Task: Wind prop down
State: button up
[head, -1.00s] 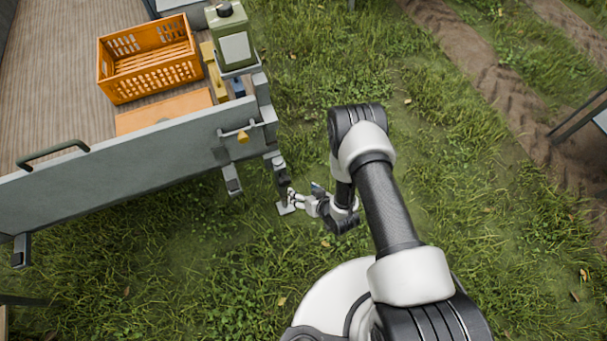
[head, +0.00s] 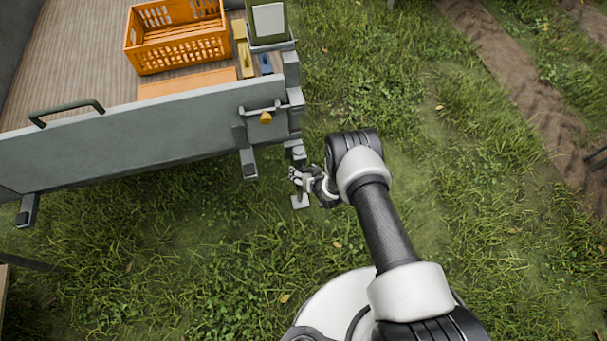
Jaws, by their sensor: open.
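The prop (head: 300,202) is a grey post at the trailer's near right corner. Its flat foot plate shows low over the grass; I cannot tell whether it touches the ground. My gripper (head: 297,178) is at the upper part of the prop, with its fingers open beside or around it. The gripper and wrist hide much of the post, and no crank handle can be made out clearly.
The grey trailer (head: 120,152) fills the upper left, with a green handle (head: 68,112) and a yellow-knobbed latch (head: 265,117) on its side. Open grass lies right and below.

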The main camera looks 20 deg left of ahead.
jog(key=shift+w+a+f, duration=0.1)
jog(key=c, duration=1.1)
jog(key=shift+h, duration=0.3)
jog(key=n+t+h, duration=0.2)
jog(key=h, duration=0.1)
jog(key=shift+a, duration=0.2)
jog(key=n+t+h, duration=0.2)
jog(key=h, duration=0.1)
jog(key=shift+n+t, duration=0.3)
dwell(0.5)
jog(key=o, duration=1.1)
